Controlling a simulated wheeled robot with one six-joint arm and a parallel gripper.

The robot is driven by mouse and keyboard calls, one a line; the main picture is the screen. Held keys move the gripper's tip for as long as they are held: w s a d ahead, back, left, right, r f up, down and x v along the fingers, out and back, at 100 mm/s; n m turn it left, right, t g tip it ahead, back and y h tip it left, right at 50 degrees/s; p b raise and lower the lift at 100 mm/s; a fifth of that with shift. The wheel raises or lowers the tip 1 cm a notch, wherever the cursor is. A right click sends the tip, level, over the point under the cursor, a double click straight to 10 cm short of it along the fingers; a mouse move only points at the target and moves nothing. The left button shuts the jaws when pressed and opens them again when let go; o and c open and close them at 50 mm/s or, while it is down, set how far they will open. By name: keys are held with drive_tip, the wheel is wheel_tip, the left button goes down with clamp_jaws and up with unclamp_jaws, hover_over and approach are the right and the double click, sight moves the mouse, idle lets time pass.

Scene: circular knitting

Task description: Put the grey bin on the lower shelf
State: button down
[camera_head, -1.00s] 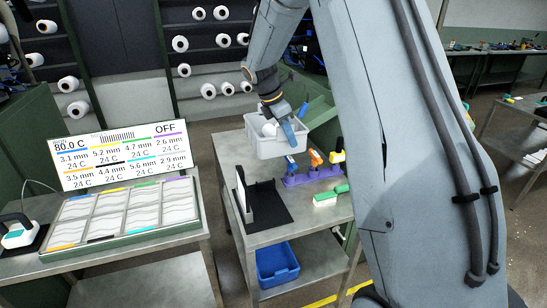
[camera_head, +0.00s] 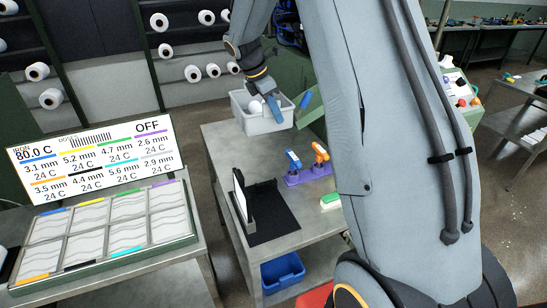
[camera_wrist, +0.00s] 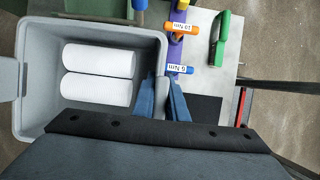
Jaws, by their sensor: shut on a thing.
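The grey bin (camera_head: 258,125) is at the far end of the metal cart in the head view, and I cannot tell whether it rests on the top or hangs just above it. In the wrist view the bin (camera_wrist: 150,34) holds two white yarn cones (camera_wrist: 97,60). My gripper (camera_head: 275,110) is shut on the bin's near right wall; its blue fingers (camera_wrist: 163,98) straddle the rim in the wrist view. The lower shelf (camera_head: 305,284) of the cart carries a blue bin (camera_head: 283,272) near its front.
The cart's top (camera_head: 225,140) carries a black stand (camera_head: 262,210), a purple rack (camera_head: 308,175) with blue and orange tools, and a green-handled brush (camera_head: 330,201). A sample tray with a display (camera_head: 95,160) stands on the left bench. Yarn racks are behind.

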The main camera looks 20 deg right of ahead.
drive_tip(key=shift+f, duration=0.25)
drive_tip(key=shift+w+a+f+b, duration=0.15)
drive_tip(key=shift+w+f+b, duration=0.05)
drive_tip(key=shift+f+b, duration=0.55)
drive_tip(key=shift+w+f+b, duration=0.35)
drive_tip(key=shift+f+b, duration=0.55)
drive_tip(key=shift+f, duration=2)
drive_tip(key=shift+w+f+b, duration=0.3)
drive_tip(key=shift+f+b, duration=0.6)
drive_tip(key=shift+f, duration=1.95)
drive_tip(key=shift+w+f+b, duration=0.35)
drive_tip(key=shift+f+b, duration=0.55)
drive_tip(key=shift+f, duration=2.1)
drive_tip(key=c, duration=2.2)
unclamp_jaws()
drive_tip(key=shift+f, duration=0.1)
drive_tip(key=o, duration=0.4)
drive_tip(key=shift+o, duration=0.2)
